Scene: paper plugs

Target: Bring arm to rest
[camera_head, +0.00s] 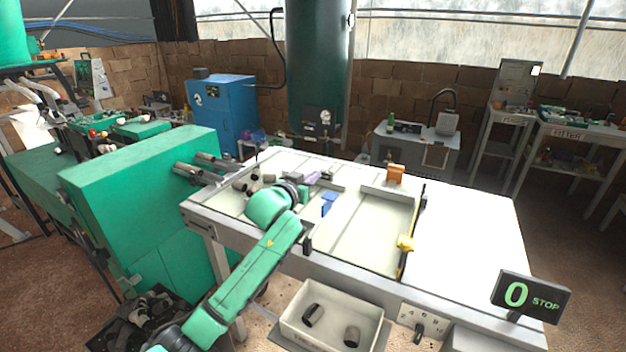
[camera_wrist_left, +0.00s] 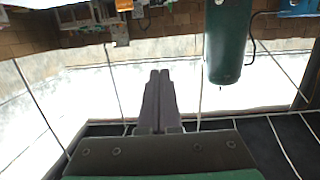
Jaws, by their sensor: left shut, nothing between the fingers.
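My left arm (camera_head: 245,275) is green and reaches up from the bottom left over the white table (camera_head: 480,235). Several grey plugs (camera_head: 250,183) lie at the table's left end, partly behind my arm. My right gripper is not in view.
A pale bin (camera_head: 332,318) at the table's front holds two dark plugs. A blue part (camera_head: 328,203), an orange block (camera_head: 396,173) and a yellow part (camera_head: 405,243) are on the table. A green machine (camera_head: 150,205) stands left. A display (camera_head: 530,296) reads 0 STOP. The table's right side is clear.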

